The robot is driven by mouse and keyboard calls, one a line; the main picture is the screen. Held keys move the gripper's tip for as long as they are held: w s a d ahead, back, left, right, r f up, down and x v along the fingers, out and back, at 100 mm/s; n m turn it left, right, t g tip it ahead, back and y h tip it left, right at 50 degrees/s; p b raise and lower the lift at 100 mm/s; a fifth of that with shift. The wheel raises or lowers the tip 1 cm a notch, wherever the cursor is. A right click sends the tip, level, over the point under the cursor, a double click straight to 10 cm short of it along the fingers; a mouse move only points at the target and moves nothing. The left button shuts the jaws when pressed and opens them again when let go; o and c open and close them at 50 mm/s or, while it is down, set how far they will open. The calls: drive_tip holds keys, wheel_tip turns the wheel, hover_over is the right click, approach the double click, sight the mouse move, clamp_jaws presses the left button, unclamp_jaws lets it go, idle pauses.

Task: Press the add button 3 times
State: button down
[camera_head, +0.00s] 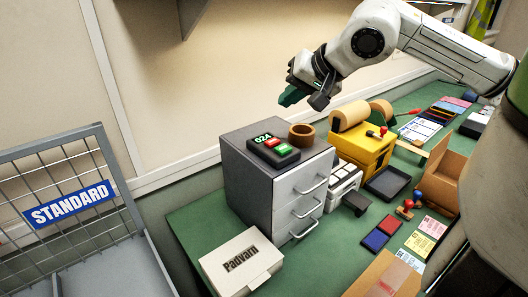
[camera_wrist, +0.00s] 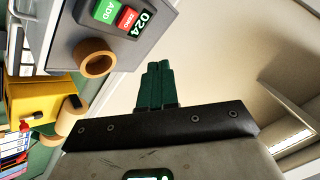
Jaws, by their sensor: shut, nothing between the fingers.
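The counter box (camera_head: 275,152) lies on top of a grey drawer cabinet (camera_head: 247,185). Its display (camera_head: 263,137) reads 024. Beside the display are a red button (camera_head: 272,142) and a green button (camera_head: 283,150). In the wrist view the green add button (camera_wrist: 107,11), the red ZERO button (camera_wrist: 127,18) and the display (camera_wrist: 142,23) show at the top, left of my fingers. My gripper (camera_head: 289,97) is above the cabinet, clear of the counter box. Its green fingers (camera_wrist: 158,66) are shut together with nothing between them.
A brown ring (camera_head: 301,135), likely a tape roll, stands on the cabinet beside the counter box. A yellow machine (camera_head: 366,148) is right of the cabinet. A white "Padvarn" box (camera_head: 240,262) lies in front. A wire bin labelled STANDARD (camera_head: 70,204) is at left. A wall is behind.

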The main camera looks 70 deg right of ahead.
drive_tip(key=shift+f, duration=0.1)
idle(0.3)
drive_tip(key=b, duration=0.3)
hover_over(287, 149)
wheel_tip(287, 149, down, 7)
drive_tip(key=shift+f, duration=0.1)
drive_tip(key=shift+f+b, duration=0.75)
drive_tip(key=shift+b, duration=0.55)
drive_tip(key=shift+f+b, duration=0.85)
drive_tip(key=shift+b, duration=0.9)
idle(1.5)
drive_tip(key=shift+r, duration=0.9)
drive_tip(key=shift+r+p, duration=0.85)
drive_tip(key=shift+r, duration=1.65)
